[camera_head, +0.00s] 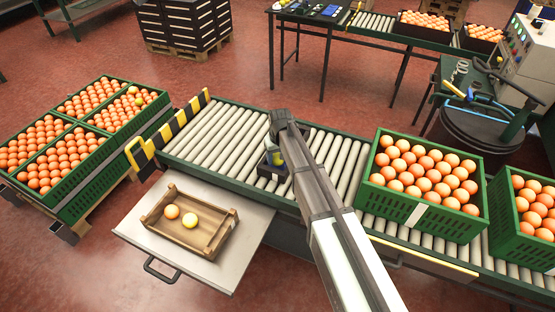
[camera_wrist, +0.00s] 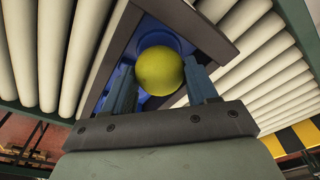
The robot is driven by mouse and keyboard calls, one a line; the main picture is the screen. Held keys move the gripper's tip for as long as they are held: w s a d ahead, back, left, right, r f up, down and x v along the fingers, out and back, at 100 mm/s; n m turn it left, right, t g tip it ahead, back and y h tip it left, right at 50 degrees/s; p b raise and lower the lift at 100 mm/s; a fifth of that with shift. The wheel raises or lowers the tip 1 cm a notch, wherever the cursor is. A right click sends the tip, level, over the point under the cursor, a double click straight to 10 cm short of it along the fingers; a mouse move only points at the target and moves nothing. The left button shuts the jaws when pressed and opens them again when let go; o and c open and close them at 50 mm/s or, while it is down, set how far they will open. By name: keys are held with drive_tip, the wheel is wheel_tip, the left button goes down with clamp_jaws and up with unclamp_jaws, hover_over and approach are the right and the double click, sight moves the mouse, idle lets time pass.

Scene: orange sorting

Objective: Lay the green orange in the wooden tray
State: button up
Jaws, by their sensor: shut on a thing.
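The green orange (camera_wrist: 160,71), yellow-green and round, sits between the two fingers of my gripper (camera_wrist: 162,88) in the wrist view, and the gripper is shut on it. It is at a dark-framed holder with a blue inside (camera_wrist: 208,40) on the roller conveyor. Whether it still touches the holder I cannot tell. In the head view the green orange (camera_head: 278,158) is partly hidden by my arm.
A green crate of oranges (camera_head: 450,222) stands on the conveyor (camera_head: 210,135) to the right, with another crate (camera_head: 500,240) beyond. Crates of oranges (camera_head: 120,153) sit at left. A yellow-black striped bar (camera_head: 180,122) stands at the conveyor's left end. The shelf (camera_head: 130,228) is bare around the tray.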

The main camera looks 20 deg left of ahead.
sight(277, 155)
wheel_tip(277, 155, up, 8)
drive_tip(key=shift+a+f, duration=0.1)
drive_tip(key=shift+f, duration=0.1)
drive_tip(key=s+a+f+n, duration=0.2)
drive_tip(key=s+a, duration=0.3)
drive_tip(key=s, duration=0.4)
drive_tip(key=s+a+f+n, duration=0.15)
drive_tip(key=s+a, duration=0.25)
drive_tip(key=s, duration=0.6)
drive_tip(key=s+a+f+n, duration=0.1)
drive_tip(key=s+a+f, duration=0.1)
drive_tip(key=s+a, duration=0.5)
drive_tip(key=shift+s+d+f+m, duration=0.4)
drive_tip(key=shift+s+d+f, duration=0.45)
drive_tip(key=shift+s+f, duration=0.55)
drive_tip(key=shift+s+d+f+m, duration=0.45)
drive_tip(key=shift+s+d+f, duration=0.5)
drive_tip(key=shift+f, duration=0.7)
drive_tip(key=shift+s+d+f+m, duration=0.4)
drive_tip(key=shift+s+d+f, duration=0.3)
drive_tip(key=shift+s+f, duration=0.75)
drive_tip(key=shift+w+f, duration=0.15)
drive_tip(key=shift+f, duration=0.55)
